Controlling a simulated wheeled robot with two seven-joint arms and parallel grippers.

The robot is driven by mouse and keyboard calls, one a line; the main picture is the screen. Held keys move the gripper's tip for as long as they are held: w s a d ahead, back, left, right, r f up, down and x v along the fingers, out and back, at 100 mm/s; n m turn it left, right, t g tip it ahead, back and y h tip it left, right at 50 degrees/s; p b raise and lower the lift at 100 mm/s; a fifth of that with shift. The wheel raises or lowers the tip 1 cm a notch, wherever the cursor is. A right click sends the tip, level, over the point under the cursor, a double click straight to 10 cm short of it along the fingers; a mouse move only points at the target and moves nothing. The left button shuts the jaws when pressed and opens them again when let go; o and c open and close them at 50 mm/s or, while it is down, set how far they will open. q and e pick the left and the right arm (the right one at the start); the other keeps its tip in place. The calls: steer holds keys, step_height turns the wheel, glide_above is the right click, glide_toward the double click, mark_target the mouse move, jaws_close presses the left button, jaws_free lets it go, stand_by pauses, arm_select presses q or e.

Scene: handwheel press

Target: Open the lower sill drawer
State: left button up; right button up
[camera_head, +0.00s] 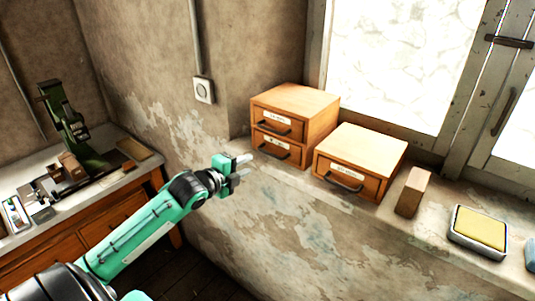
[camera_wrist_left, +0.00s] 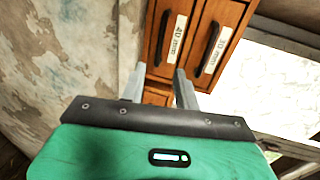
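A wooden two-drawer cabinet (camera_head: 318,122) stands at the left end of the window sill. Its lower drawer (camera_head: 269,147) has a dark bar handle and a white label and looks shut. In the left wrist view, which is turned on its side, the lower drawer (camera_wrist_left: 167,68) is the left one of the pair and the upper drawer (camera_wrist_left: 230,18) the right one. My left gripper (camera_head: 249,165) is open and empty, in front of and a little left of the lower drawer. Its two fingers (camera_wrist_left: 158,82) are apart, with no handle between them. My right gripper is out of view.
A wider single-drawer box (camera_head: 372,145) sits right of the cabinet. Further right on the sill are a wooden block (camera_head: 412,192) and a tray with a yellow pad (camera_head: 480,228). A workbench (camera_head: 133,172) with a green press (camera_head: 68,122) stands at left.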

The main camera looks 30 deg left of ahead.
mark_target(269, 154)
arm_select(q)
steer(key=p+x, duration=0.3)
steer(key=x, duration=0.7)
steer(key=shift+p, duration=0.35)
steer(key=shift+w+f, duration=0.2)
steer(key=shift+w, duration=0.45)
jaws_close()
